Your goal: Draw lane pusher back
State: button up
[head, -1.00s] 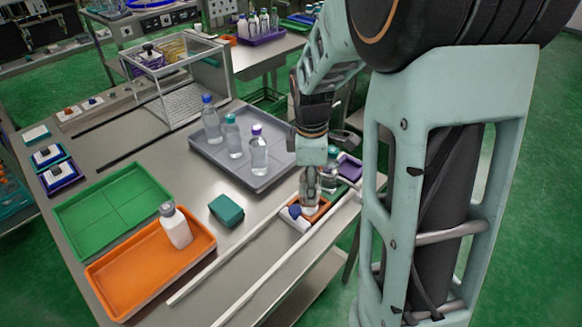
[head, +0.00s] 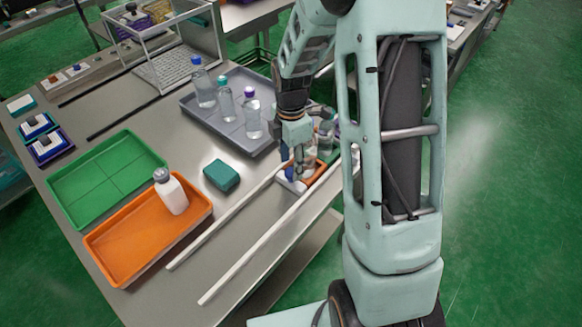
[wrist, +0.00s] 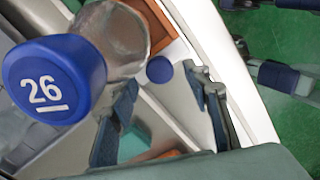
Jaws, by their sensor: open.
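The lane pusher (head: 291,187) is a small white block with a round blue knob (head: 288,174). It lies between two white rails at the front right of the bench, against the near side of an orange holder (head: 317,172). In the wrist view the knob (wrist: 160,69) shows between and just past my fingertips. My gripper (head: 298,172) points down at the pusher; in the wrist view its two fingers (wrist: 165,100) are apart with nothing between them. A clear bottle (wrist: 108,35) with a blue cap marked 26 stands close beside the fingers. Contact with the knob cannot be told.
Two white rails (head: 250,250) run towards the near bench edge, with a clear lane between. A grey tray (head: 275,143) of bottles lies behind. An orange tray (head: 120,265) with a white bottle, a green tray (head: 75,205) and a teal block (head: 221,176) lie left.

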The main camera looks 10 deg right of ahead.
aim_at(291, 179)
jog(key=shift+f, duration=1.2)
grip_shut()
